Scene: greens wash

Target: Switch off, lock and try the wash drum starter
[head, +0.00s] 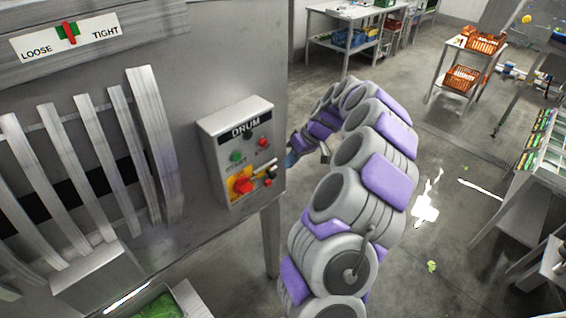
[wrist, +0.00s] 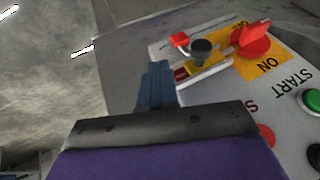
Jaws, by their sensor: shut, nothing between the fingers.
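The grey starter box labelled DRUM (head: 215,143) is fixed to the steel machine's side. It has a green START button (head: 236,156), a red button (head: 263,143) and a red rotary switch (head: 243,186) on a yellow plate. The wrist view shows the switch (wrist: 254,40) upside down with "ON" beside it; I cannot tell which mark it points to. Beside it are a black round knob (wrist: 203,48) and a small red piece with a metal loop, possibly a padlock (wrist: 180,40). My gripper (wrist: 157,72) is shut and empty, just beside the box's edge; arm links partly hide it in the head view.
A LOOSE/TIGHT gauge (head: 68,35) and slanted metal slats are on the machine at left. A tray of greens (head: 158,305) is at the bottom. A cart with orange baskets (head: 465,78) and a steel table (head: 345,12) stand behind.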

